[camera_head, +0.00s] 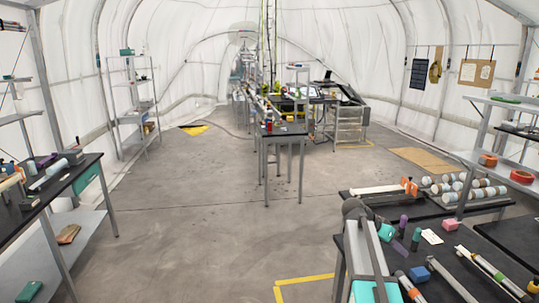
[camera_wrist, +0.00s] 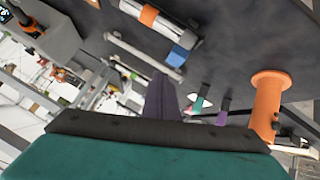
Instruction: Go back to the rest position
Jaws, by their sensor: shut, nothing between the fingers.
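My gripper (camera_wrist: 161,78) shows in the wrist view as a dark purple-grey wedge above a black bar and a teal housing. Its fingers look shut, with nothing seen between them. In the head view my arm (camera_head: 366,262), grey and teal, rises at the bottom right over the front of the black workbench (camera_head: 440,252). I cannot clearly make out the fingertips there.
Bottles and tubes lie on the workbench, including a blue-banded tube (camera_head: 420,274) and a pink block (camera_head: 450,225). White rolls (camera_head: 465,187) lie behind. A left bench (camera_head: 40,200) and a central table (camera_head: 284,133) flank open floor (camera_head: 190,215).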

